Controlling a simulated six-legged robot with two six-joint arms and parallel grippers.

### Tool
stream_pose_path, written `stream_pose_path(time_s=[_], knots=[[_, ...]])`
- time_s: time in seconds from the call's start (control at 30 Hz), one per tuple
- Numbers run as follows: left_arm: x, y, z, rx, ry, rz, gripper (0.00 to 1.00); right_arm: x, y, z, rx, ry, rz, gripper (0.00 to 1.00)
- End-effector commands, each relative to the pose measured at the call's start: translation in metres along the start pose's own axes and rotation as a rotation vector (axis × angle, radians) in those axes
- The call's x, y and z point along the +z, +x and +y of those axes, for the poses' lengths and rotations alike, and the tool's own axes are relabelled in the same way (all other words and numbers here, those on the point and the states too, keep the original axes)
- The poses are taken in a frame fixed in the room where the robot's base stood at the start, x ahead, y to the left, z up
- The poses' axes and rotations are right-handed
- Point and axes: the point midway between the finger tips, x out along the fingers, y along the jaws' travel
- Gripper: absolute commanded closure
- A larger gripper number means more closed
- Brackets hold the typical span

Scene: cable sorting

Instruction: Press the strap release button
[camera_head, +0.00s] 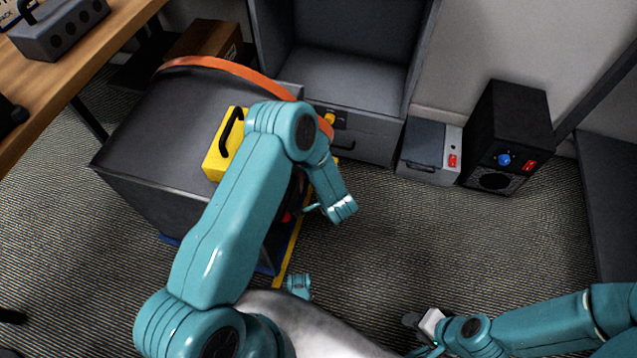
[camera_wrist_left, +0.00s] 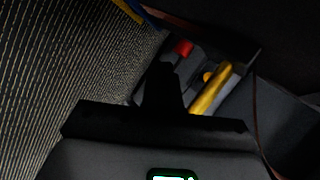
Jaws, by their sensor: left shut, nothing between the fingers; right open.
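A dark grey box (camera_head: 170,130) stands on the carpet, with an orange strap (camera_head: 225,65) arched over its back edge and a yellow block with a black handle (camera_head: 215,155) on its right side. A small red part (camera_head: 287,217), possibly the release button, shows beside my left arm. The left wrist view shows a red knob-like part (camera_wrist_left: 184,47) beside a yellow bar (camera_wrist_left: 212,88). My left gripper (camera_wrist_left: 161,72) is shut and empty, dark, in front of these; contact cannot be told. In the head view my arm hides it. My right gripper (camera_head: 412,335) is open and empty at the bottom.
An open grey cabinet (camera_head: 350,75) stands behind the box. A small grey case (camera_head: 425,150) and a black unit with a blue knob (camera_head: 510,125) stand right of it. A wooden table (camera_head: 90,70) is at upper left. The carpet at right centre is clear.

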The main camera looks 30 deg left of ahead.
Motion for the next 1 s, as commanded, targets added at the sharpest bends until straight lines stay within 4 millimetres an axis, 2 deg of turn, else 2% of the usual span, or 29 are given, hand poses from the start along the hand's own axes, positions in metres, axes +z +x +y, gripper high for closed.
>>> stream_pose_path(time_s=[0.03, 0.2, 0.4, 1.0], knots=[[0.0, -0.013, -0.003, 0.002, 0.003, 0.001, 1.0, 0.001, -0.008, -0.004, 0.0, -0.003, -0.003, 0.57], [0.0, -0.043, -0.005, 0.002, 0.003, 0.001, 1.0, 0.004, -0.018, -0.009, -0.001, -0.012, -0.01, 0.57], [0.001, -0.066, -0.003, 0.002, 0.001, 0.0, 1.0, 0.006, -0.025, -0.013, -0.002, -0.016, -0.014, 0.57], [0.0, -0.073, 0.001, 0.003, 0.002, 0.0, 1.0, 0.006, -0.025, -0.013, -0.002, -0.016, -0.015, 0.57]])
